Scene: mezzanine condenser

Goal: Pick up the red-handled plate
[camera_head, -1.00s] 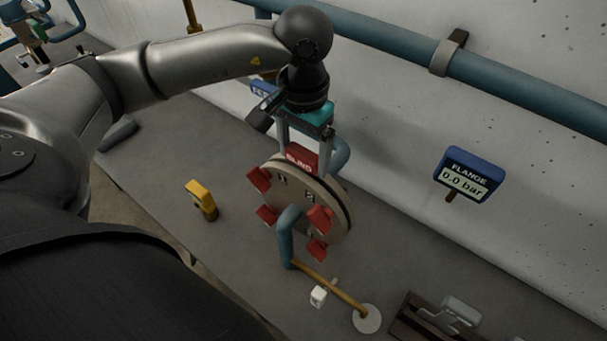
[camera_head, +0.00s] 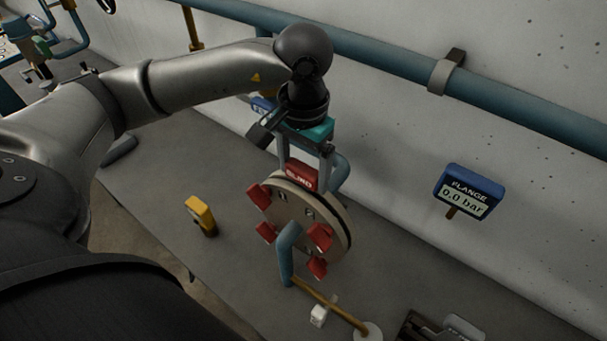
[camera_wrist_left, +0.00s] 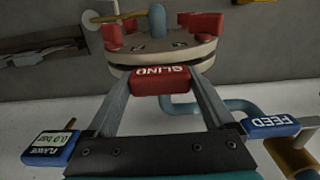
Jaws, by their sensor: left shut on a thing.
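The red handle (camera_head: 301,177) marked BLIND sits at the top of a round beige flange (camera_head: 290,207) with red clamp pieces around its face. My left gripper (camera_head: 303,168) comes down from above and is shut on this red handle. In the left wrist view, both fingers press the ends of the red BLIND handle (camera_wrist_left: 160,80), with the flange (camera_wrist_left: 165,52) just beyond it. The plate's body is hard to tell apart from the flange discs; it appears to be between or against them. My right gripper is not in view.
A blue pipe (camera_head: 285,262) joins the flange front. A FLANGE gauge (camera_head: 467,191) reading 0.0 bar stands at right. A yellow device (camera_head: 201,215) stands on the grey surface at left. A white cube (camera_head: 318,315) and a dark tray (camera_head: 425,328) are at the front.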

